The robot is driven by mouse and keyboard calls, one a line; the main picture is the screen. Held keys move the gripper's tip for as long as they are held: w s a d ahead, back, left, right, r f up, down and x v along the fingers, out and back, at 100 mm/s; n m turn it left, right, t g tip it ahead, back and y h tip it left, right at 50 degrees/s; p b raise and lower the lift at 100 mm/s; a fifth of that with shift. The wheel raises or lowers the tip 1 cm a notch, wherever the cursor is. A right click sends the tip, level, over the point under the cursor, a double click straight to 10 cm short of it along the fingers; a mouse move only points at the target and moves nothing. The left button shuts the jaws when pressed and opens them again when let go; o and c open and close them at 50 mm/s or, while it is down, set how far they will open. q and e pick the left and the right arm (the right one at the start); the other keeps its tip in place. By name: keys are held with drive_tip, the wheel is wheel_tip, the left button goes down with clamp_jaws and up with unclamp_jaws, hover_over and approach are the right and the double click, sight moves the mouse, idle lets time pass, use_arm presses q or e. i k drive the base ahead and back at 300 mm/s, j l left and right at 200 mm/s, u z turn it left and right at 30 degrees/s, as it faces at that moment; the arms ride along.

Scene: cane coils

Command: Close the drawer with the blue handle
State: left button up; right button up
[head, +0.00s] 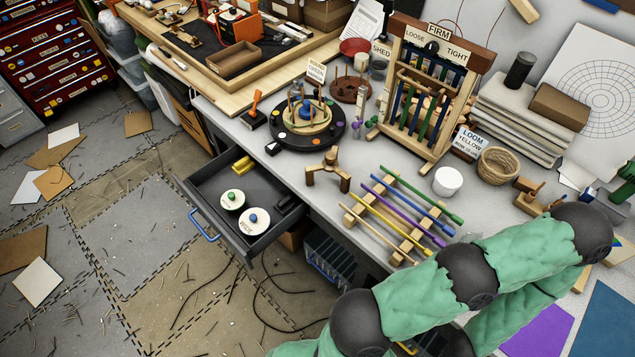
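The drawer (262,243) stands pulled out from under the grey workbench, left of centre in the head view. It is dark grey, with a blue handle (203,225) on its front edge. Inside lie two white round discs with a green and a blue knob, a yellow item and dark items. My green-sleeved arm links cross the lower right of the view, well to the right of the drawer. Neither of my grippers can be made out in this view, and nothing of mine touches the drawer or its handle.
The floor left of the drawer is open, with cardboard pieces and thin scraps. Black cables (235,300) lie below it. On the bench above stand a round black turntable (282,140), a small wooden stand (328,171) and a rack of coloured rods (408,232).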

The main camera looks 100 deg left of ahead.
sight(204, 188)
drive_tip(key=u, duration=0.5)
drive_tip(key=l+u, duration=0.1)
drive_tip(key=u, duration=0.95)
drive_tip(key=k+u, duration=0.1)
drive_tip(key=u, duration=1.5)
drive_tip(key=k+u, duration=0.1)
drive_tip(key=u, duration=0.4)
drive_tip(key=j+u, duration=0.1)
drive_tip(key=u, duration=0.4)
drive_tip(key=j+z, duration=0.15)
drive_tip(key=z, duration=0.15)
drive_tip(key=i+j+z, duration=0.1)
drive_tip(key=j+z, duration=0.2)
drive_tip(key=l, duration=0.05)
